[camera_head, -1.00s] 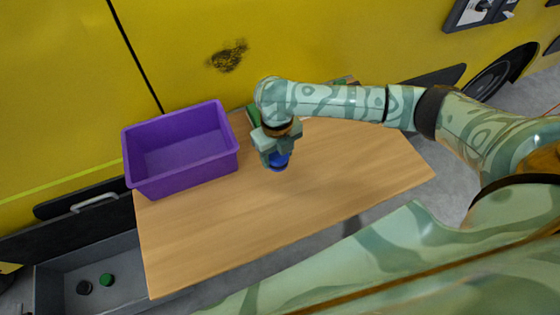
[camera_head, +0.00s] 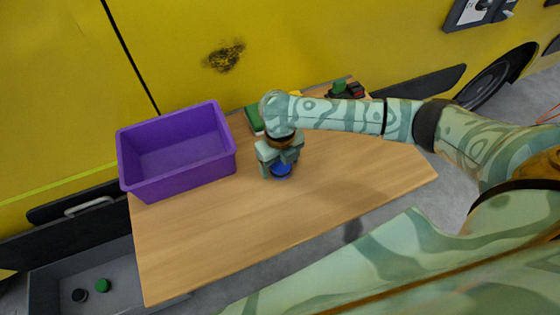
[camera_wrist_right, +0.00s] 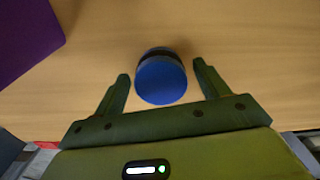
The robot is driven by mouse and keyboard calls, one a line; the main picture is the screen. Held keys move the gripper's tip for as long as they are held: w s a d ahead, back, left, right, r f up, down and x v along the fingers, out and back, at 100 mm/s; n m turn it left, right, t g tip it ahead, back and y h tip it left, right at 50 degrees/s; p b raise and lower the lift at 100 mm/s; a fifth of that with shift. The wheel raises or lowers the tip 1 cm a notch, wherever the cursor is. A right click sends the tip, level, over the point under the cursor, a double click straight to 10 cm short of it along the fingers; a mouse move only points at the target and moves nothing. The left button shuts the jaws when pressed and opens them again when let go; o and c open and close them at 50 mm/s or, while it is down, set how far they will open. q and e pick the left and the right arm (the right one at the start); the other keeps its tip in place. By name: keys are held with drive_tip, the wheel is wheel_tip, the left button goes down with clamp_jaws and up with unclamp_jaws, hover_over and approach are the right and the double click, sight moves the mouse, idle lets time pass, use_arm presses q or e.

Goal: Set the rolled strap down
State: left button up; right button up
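The rolled strap (camera_head: 281,172) is a blue round roll with a dark band, on the wooden table under my right gripper (camera_head: 281,165). The gripper hides part of it in the head view. In the right wrist view, the blue roll (camera_wrist_right: 161,82) sits between the two spread green fingers, with a gap on each side. My right gripper is open around it and does not visibly touch it. My left gripper is not in view.
A purple bin (camera_head: 178,184) stands on the table's left part. A green item (camera_head: 253,117) and a green, red and black item (camera_head: 346,91) lie at the back. The table's front right is clear. An open grey drawer (camera_head: 62,276) holds a black and a green round thing.

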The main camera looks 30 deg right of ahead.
sight(280, 162)
wheel_tip(280, 162, up, 12)
drive_tip(key=p, duration=0.4)
drive_tip(key=shift+r+p, duration=0.2)
drive_tip(key=shift+p, duration=0.1)
drive_tip(key=shift+a, duration=0.1)
